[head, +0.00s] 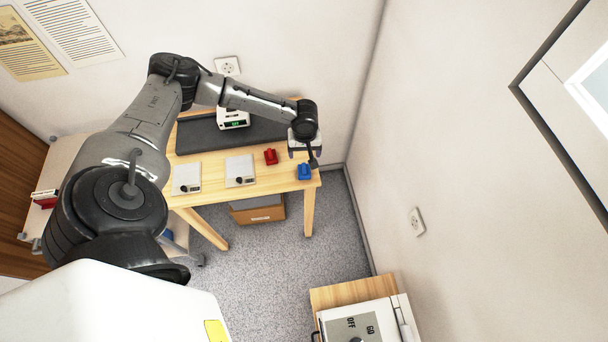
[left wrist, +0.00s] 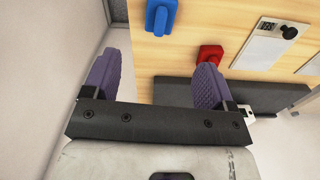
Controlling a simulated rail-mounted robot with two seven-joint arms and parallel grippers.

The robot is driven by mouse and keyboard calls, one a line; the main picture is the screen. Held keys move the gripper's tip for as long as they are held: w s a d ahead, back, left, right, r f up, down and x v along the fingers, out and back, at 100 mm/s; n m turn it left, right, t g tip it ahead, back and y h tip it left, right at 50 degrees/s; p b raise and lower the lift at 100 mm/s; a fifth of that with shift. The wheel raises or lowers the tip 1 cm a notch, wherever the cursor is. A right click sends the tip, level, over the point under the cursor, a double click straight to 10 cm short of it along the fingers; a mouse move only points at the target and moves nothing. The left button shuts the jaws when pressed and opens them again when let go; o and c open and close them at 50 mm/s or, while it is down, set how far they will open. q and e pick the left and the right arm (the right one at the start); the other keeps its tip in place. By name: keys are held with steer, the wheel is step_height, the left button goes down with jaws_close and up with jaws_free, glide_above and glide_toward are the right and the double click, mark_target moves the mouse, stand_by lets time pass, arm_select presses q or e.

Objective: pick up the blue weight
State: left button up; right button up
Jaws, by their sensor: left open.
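The blue weight (head: 304,172) sits on the wooden table near its right front corner. It also shows at the top of the left wrist view (left wrist: 161,17), beyond the fingertips. My left gripper (head: 303,154) is at the table's right end, just behind the blue weight in the head view. In the left wrist view its two purple fingers (left wrist: 157,72) are spread wide apart with nothing between them. The gripper is apart from the weight, and its height above the table is hard to tell. My right gripper is not in view.
A red weight (head: 270,157) lies left of the blue one. Two pale plates with dark knobs (head: 240,170) lie further left. A white device with a green display (head: 233,119) stands on a dark mat (head: 200,138) behind. A wall (head: 345,80) rises close to the table's right end.

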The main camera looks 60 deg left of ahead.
mark_target(304, 167)
arm_select(q)
steer(key=f+b, duration=0.1)
steer(key=f, duration=0.7)
steer(key=shift+a, duration=0.2)
steer(key=shift+f+b, duration=0.55)
steer(key=shift+f, duration=2.05)
steer(key=c, duration=1.3)
steer(key=shift+o, duration=0.2)
steer(key=shift+r, duration=0.1)
